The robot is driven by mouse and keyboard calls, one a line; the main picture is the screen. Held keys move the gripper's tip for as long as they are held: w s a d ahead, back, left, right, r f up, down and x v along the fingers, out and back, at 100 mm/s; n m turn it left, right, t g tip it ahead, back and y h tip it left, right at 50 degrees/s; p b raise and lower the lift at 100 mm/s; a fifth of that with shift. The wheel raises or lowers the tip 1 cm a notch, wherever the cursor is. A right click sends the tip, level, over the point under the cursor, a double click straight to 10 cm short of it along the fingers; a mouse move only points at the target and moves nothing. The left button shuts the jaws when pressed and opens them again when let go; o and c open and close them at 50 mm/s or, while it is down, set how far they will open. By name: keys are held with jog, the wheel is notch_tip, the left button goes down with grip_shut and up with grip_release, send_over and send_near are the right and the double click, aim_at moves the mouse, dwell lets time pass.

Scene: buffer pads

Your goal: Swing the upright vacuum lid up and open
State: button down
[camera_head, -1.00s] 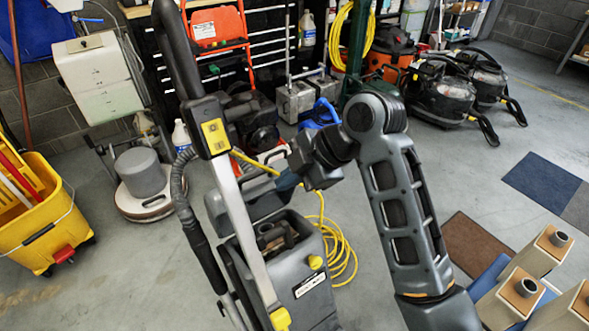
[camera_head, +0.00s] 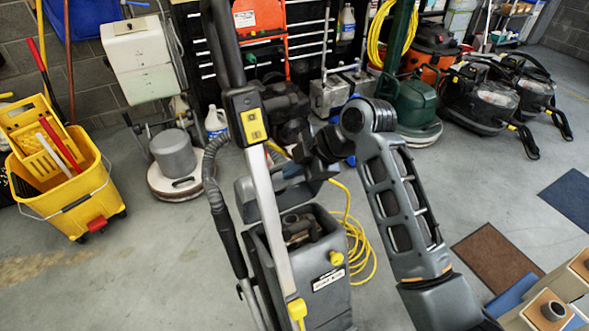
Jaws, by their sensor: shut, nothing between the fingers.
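The upright vacuum stands in the lower middle of the head view, with a dark grey body (camera_head: 328,292), a silver handle tube and a hose on its left. Its lid (camera_head: 262,199) is a grey panel tilted up above the body's top. The compartment below shows open, with dark parts inside. My gripper (camera_head: 293,172) is at the lid's upper right side, behind the handle from here. It is shut with nothing held. Its fingertips are mostly hidden, and I cannot tell whether they touch the lid.
A yellow mop bucket (camera_head: 75,192) and a floor machine (camera_head: 174,165) stand at left. A yellow cord (camera_head: 362,262) lies behind the vacuum's right side. Black vacuums (camera_head: 485,105) stand at the back right. Beige blocks (camera_head: 568,285) are at lower right. Floor between is clear.

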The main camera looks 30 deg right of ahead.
jog(key=shift+w, duration=0.1)
jog(key=shift+w+r, duration=0.15)
jog(key=shift+w, duration=0.4)
jog(key=w+f+g+b, duration=0.1)
jog(key=w+b, duration=0.5)
jog(key=w, duration=1)
jog(key=shift+f, duration=0.65)
jog(key=shift+r, duration=0.1)
